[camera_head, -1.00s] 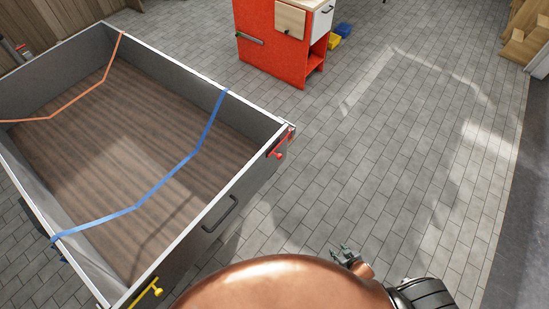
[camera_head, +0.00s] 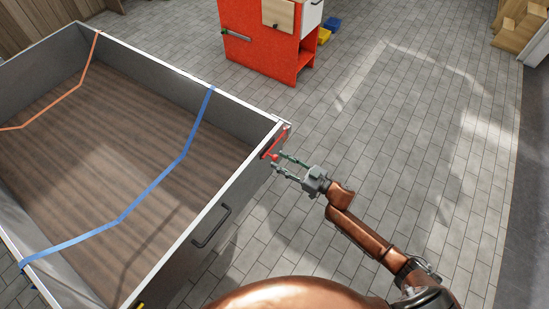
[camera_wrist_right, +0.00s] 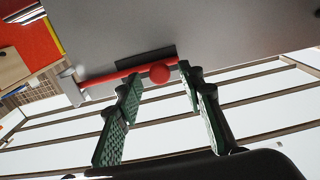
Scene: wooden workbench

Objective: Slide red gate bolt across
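The red gate bolt (camera_head: 281,141) sits on the end panel of a grey cart (camera_head: 180,262), near its far right corner. Its round red knob (camera_head: 275,157) sticks out from the panel. The right wrist view shows the red rod and the knob (camera_wrist_right: 160,73) up close. My right gripper (camera_head: 277,162) is open at the bolt. Its two green-padded fingers (camera_wrist_right: 158,80) stand on either side of the knob, with gaps showing in the wrist view. My left gripper is not in view.
The cart has a wooden floor with a blue strap (camera_head: 150,195) and an orange strap (camera_head: 78,88). A black handle (camera_head: 212,227) juts from the end panel. A red cabinet (camera_head: 262,48) stands beyond. The tiled floor on the right is clear.

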